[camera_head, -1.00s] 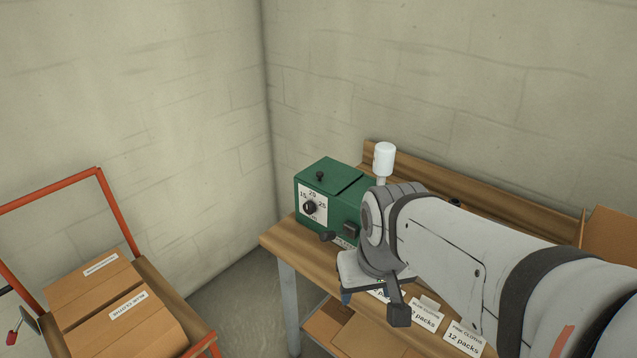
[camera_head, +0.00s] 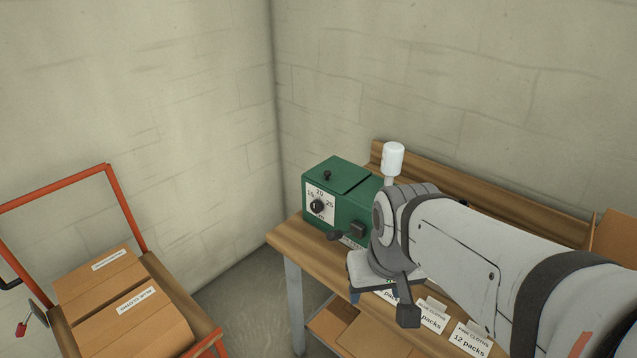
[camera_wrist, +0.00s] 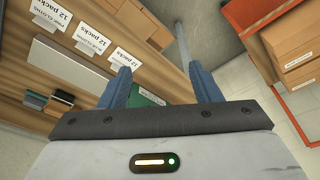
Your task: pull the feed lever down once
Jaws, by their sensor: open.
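A green machine (camera_head: 339,201) with a numbered dial (camera_head: 318,205) stands on the wooden bench. A white-capped upright handle (camera_head: 392,159) rises at its right rear; it may be the feed lever, but its base is hidden behind my arm. A dark round knob (camera_head: 335,236) sticks out low at the machine's front. My gripper (camera_wrist: 160,75) is open, with its two blue fingers apart and nothing held. In the head view it is below my wrist, in front of the machine and mostly hidden. A green patch (camera_wrist: 150,98) of the machine shows between the fingers in the wrist view.
The bench (camera_head: 291,240) carries card labels (camera_head: 470,340) along its front edge. Cardboard lies on a shelf (camera_head: 335,325) below. A red-framed cart (camera_head: 128,205) with brown boxes (camera_head: 135,322) stands at left. Floor shows between cart and bench. Walls close off the corner behind.

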